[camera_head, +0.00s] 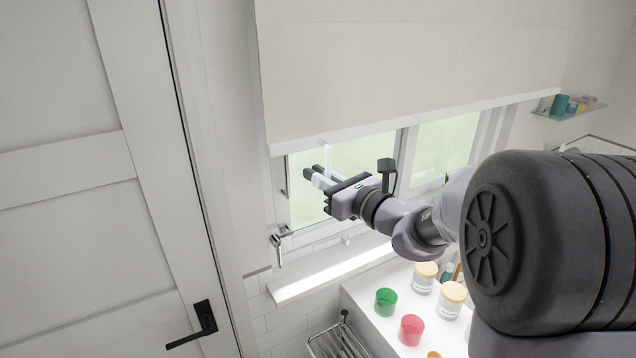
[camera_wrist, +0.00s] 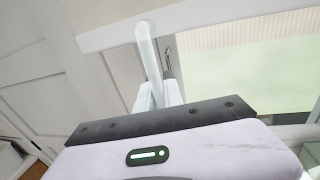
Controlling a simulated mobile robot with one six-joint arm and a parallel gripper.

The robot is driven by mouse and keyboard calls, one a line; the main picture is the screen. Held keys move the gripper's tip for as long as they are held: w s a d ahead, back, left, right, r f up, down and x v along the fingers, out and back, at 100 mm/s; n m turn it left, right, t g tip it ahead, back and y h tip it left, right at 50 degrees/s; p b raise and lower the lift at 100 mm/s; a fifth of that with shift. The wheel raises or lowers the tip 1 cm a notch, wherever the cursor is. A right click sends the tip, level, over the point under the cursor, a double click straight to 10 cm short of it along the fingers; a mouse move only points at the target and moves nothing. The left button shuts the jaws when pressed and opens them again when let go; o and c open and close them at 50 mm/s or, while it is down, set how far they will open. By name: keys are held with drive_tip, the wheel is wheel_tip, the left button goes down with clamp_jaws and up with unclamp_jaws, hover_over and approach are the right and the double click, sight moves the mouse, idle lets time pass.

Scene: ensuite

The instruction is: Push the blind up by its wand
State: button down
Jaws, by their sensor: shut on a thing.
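The cream blind (camera_head: 410,60) hangs over the upper part of the window, with a white bottom rail. The short white wand (camera_head: 326,152) hangs from the rail near its left end. In the wrist view the wand (camera_wrist: 149,55) runs from the rail (camera_wrist: 110,34) down between my fingers. My gripper (camera_head: 318,177) is in front of the window just below the rail, and it is shut on the wand. It also shows in the wrist view (camera_wrist: 158,95). The wand's lower end is hidden by the gripper.
A window handle (camera_head: 278,243) sticks out below left of the gripper. A sill (camera_head: 330,270) runs beneath. A white counter holds a green cup (camera_head: 385,301), a red cup (camera_head: 411,329) and lidded jars (camera_head: 452,299). A door (camera_head: 100,180) stands at left; a glass shelf (camera_head: 570,112) is at right.

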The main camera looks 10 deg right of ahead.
drive_tip(key=shift+r+p, duration=0.5)
drive_tip(key=shift+r, duration=0.65)
drive_tip(key=c, duration=1.5)
unclamp_jaws()
drive_tip(key=b+v, duration=0.1)
drive_tip(key=v, duration=1.6)
drive_tip(key=shift+s+d+b, duration=0.1)
drive_tip(key=shift+s+b, duration=0.05)
drive_tip(key=shift+b, duration=0.25)
